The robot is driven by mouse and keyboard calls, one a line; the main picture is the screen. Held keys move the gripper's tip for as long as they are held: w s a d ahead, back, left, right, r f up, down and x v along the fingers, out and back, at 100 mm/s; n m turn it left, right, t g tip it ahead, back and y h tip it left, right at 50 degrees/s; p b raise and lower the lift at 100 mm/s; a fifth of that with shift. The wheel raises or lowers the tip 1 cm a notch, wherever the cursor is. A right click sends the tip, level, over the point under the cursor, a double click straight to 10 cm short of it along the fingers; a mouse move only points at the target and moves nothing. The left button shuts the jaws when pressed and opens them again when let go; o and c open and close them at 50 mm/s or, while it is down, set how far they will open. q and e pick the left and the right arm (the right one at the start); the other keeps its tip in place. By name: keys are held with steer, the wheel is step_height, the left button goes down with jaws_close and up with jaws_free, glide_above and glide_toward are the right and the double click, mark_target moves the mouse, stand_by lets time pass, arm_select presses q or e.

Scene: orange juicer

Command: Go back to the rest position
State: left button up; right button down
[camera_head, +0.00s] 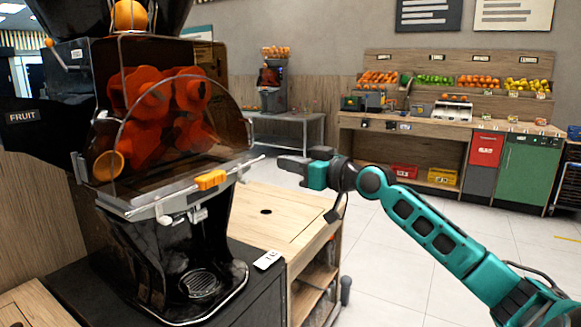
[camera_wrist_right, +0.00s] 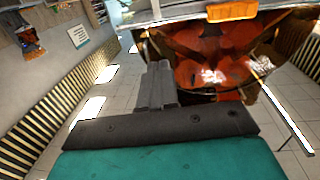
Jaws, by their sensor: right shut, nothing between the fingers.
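The orange juicer (camera_head: 165,130) stands at the left of the head view, with a clear curved cover over its orange-red pressing drums. My right gripper (camera_head: 284,160) is shut and empty, just to the right of the juicer's front bar with the orange handle (camera_head: 211,180). In the right wrist view my shut fingers (camera_wrist_right: 157,84) point toward the juicer, whose drums (camera_wrist_right: 225,60) and orange handle (camera_wrist_right: 232,10) show beyond them. A small gap or contact with the bar cannot be judged for sure. My left gripper is not in view.
A wooden counter (camera_head: 265,210) adjoins the juicer's black stand. A second juicer (camera_head: 271,85) stands on a far table. Fruit shelves with oranges, green fruit and lemons (camera_head: 522,85) line the back right wall. The tiled floor (camera_head: 385,250) between is clear.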

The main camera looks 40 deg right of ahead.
steer(key=shift+s, duration=0.2)
steer(key=s+a+f+g+h+p, duration=0.15)
steer(key=s+a+f, duration=0.35)
steer(key=f, duration=0.8)
steer(key=s+a+f+g+p, duration=0.25)
steer(key=a+f, duration=0.35)
steer(key=f, duration=0.8)
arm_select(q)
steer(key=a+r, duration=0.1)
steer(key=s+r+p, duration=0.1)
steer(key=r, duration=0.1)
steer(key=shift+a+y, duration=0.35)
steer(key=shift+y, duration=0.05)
arm_select(e)
steer(key=s+a+f+g, duration=0.1)
steer(key=s+a+f, duration=0.4)
steer(key=s+a, duration=0.2)
steer(key=s+a+f+g, duration=0.1)
steer(key=s+a+f, duration=0.4)
steer(key=s+a, duration=0.3)
steer(key=shift+s+a+f+g, duration=0.15)
steer(key=shift+s+g, duration=0.25)
steer(key=shift+s, duration=0.2)
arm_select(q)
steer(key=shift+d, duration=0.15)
arm_select(e)
steer(key=shift+h, duration=0.25)
